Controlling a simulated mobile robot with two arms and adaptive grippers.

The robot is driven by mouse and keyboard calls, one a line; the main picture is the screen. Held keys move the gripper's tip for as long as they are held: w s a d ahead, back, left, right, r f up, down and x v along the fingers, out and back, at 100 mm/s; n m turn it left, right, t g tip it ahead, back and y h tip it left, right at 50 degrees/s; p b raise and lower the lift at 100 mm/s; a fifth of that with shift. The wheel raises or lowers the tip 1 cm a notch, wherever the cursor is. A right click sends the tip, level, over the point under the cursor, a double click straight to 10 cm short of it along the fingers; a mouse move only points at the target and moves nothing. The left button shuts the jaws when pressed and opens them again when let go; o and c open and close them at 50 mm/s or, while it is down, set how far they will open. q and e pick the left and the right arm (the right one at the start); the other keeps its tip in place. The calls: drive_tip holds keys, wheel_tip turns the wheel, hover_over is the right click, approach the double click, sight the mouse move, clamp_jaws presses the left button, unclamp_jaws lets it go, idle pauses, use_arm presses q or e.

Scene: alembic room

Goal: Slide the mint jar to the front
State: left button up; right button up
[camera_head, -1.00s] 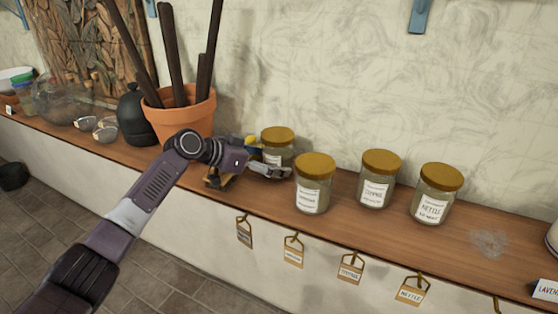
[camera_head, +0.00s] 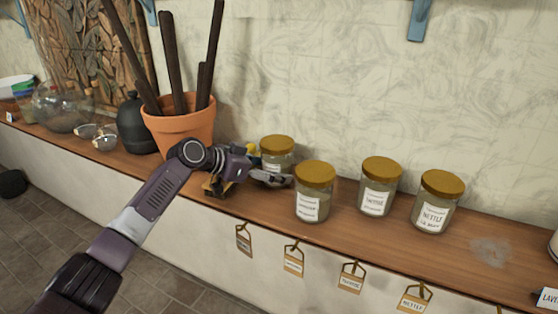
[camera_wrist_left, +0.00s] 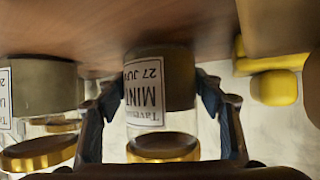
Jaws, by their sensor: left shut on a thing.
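The mint jar (camera_head: 277,157), a glass jar with a gold lid, stands on the wooden shelf at the left end of the row of jars. My left gripper (camera_head: 270,178) is at its front and hides its lower part. In the left wrist view, the mint jar (camera_wrist_left: 160,95) appears upside down with its "MINT" label showing. The left gripper's fingers (camera_wrist_left: 165,110) are on either side of the jar, shut on it. My right gripper is not in view.
A similar jar (camera_head: 313,198) stands close to the right of my left gripper. Thyme (camera_head: 377,190) and nettle (camera_head: 434,207) jars stand farther right. A terracotta pot (camera_head: 181,125) with dark sticks is behind left. Paper tags hang along the shelf (camera_head: 370,238) front edge.

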sight(260, 198)
use_arm(q)
drive_tip(key=shift+s+a+f+p, duration=0.1)
drive_tip(key=shift+s+a+p, duration=0.3)
drive_tip(key=shift+s, duration=0.3)
drive_tip(key=shift+s+a+p, duration=0.3)
drive_tip(key=shift+s+p, duration=0.25)
drive_tip(key=shift+s, duration=0.15)
drive_tip(key=shift+s+a+f+p, duration=0.1)
drive_tip(key=shift+s+a+p, duration=0.3)
drive_tip(key=shift+s, duration=0.3)
drive_tip(key=shift+s+a+p, duration=0.35)
drive_tip(key=shift+s+p, duration=0.15)
drive_tip(key=shift+s, duration=0.35)
drive_tip(key=shift+s+a+p, duration=0.35)
drive_tip(key=shift+s+p, duration=0.1)
drive_tip(key=shift+s, duration=0.35)
drive_tip(key=o, duration=0.9)
drive_tip(key=shift+w, duration=0.15)
drive_tip(key=shift+o, duration=0.2)
drive_tip(key=shift+r, duration=0.1)
